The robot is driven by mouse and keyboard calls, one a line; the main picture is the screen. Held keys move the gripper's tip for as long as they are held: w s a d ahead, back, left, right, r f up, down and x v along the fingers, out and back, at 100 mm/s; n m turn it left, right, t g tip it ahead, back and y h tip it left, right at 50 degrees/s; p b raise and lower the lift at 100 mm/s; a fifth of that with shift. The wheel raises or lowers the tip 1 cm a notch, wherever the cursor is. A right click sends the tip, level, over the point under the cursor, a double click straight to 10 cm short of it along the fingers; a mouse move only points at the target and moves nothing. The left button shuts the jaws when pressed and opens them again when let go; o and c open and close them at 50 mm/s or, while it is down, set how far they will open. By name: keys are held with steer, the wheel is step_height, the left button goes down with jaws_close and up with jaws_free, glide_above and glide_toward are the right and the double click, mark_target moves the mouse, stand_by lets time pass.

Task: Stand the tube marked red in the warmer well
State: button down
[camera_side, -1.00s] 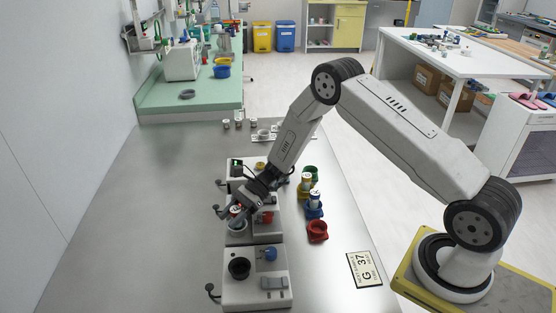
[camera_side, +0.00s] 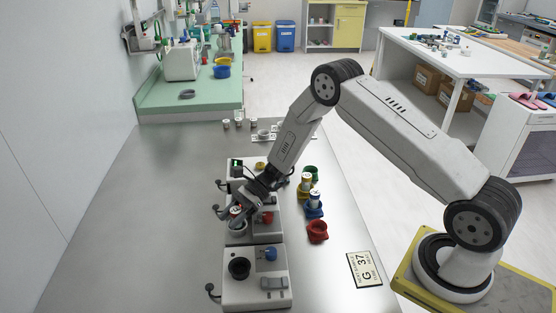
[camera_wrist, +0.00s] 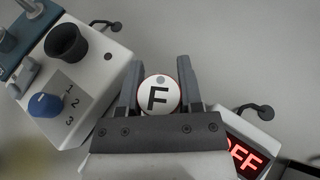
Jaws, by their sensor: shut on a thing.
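My gripper (camera_side: 240,206) is shut on a tube (camera_side: 236,211) with a red-edged top, at the middle device. In the wrist view the tube's round white top (camera_wrist: 158,97), marked with a black F and a grey dot, sits between the two fingers of my gripper (camera_wrist: 160,88). The tube is at the pale round well (camera_side: 237,229) of the middle device, which has a red knob (camera_side: 267,217). The tube's lower part is hidden, so I cannot tell how deep it is. An empty red holder (camera_side: 317,232) stands to the right.
The nearest device has a dark well (camera_side: 239,268) and blue knob (camera_side: 270,254). The far device has a green display (camera_side: 236,163). The wrist view shows a red, partly cut-off display (camera_wrist: 245,157). A blue holder (camera_side: 314,211) carries a tube. The steel table is clear at left.

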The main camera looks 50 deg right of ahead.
steer(key=shift+f, duration=0.45)
steer(key=c, duration=0.5)
jaws_free()
steer(key=shift+c, duration=0.2)
steer(key=shift+v, duration=5.5)
steer(key=shift+s+a+r+n, duration=0.2)
steer(key=shift+s+a+n, duration=0.05)
steer(key=shift+s+n, duration=0.1)
steer(key=s+r+n+h, duration=0.3)
steer(key=s+n+h, duration=0.1)
steer(key=s+n, duration=0.2)
steer(key=s+a+r+n+h, duration=0.1)
steer(key=s+r+n+h, duration=0.2)
steer(key=s+n+h, duration=0.2)
steer(key=s+r+n+t+h, duration=0.1)
steer(key=s+r+n+h, duration=0.2)
steer(key=s+n, duration=0.4)
steer(key=shift+a+r+n+h, duration=0.35)
steer(key=shift+h, duration=0.35)
